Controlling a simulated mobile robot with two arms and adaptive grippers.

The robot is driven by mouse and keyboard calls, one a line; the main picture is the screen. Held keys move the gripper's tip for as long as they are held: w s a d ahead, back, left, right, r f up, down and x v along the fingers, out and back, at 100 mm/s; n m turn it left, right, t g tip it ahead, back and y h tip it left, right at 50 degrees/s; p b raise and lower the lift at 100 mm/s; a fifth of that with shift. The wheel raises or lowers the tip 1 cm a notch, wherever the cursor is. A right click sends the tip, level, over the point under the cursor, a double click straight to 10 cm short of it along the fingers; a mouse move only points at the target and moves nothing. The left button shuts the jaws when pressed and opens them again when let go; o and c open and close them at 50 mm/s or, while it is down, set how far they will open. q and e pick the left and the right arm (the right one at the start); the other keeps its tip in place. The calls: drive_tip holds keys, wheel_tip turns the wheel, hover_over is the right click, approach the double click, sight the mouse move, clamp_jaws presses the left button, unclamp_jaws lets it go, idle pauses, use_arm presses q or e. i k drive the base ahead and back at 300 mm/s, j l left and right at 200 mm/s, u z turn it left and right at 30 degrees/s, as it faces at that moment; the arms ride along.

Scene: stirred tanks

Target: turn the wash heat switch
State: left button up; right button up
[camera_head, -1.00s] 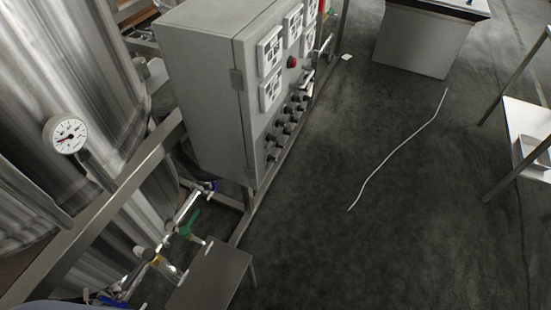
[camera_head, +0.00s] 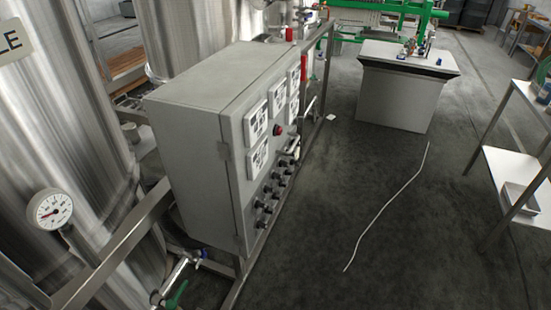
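A grey control cabinet (camera_head: 190,150) stands left of centre, its panel face turned to the right. The panel carries several white display units (camera_head: 256,122), a red button (camera_head: 277,129) and rows of black rotary switches (camera_head: 268,196) below. The labels are too small to read, so I cannot tell which one is the wash heat switch. Neither of my grippers shows in the head view.
Steel tanks with a round gauge (camera_head: 50,209) stand at the left beside frame rails. A green-handled valve (camera_head: 176,295) is at the bottom left. A grey bench (camera_head: 400,95) stands at the back and a shelf rack (camera_head: 515,170) at the right. A thin white line (camera_head: 388,205) lies on otherwise clear floor.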

sight(259, 225)
drive_tip(key=u, duration=0.4)
drive_tip(key=i+l+u, duration=0.15)
drive_tip(key=l+u, duration=0.75)
drive_tip(key=i+l+u, duration=0.1)
drive_tip(key=l+u, duration=0.4)
drive_tip(key=k+l+u, duration=0.1)
drive_tip(key=l+u, duration=0.35)
drive_tip(key=j, duration=0.1)
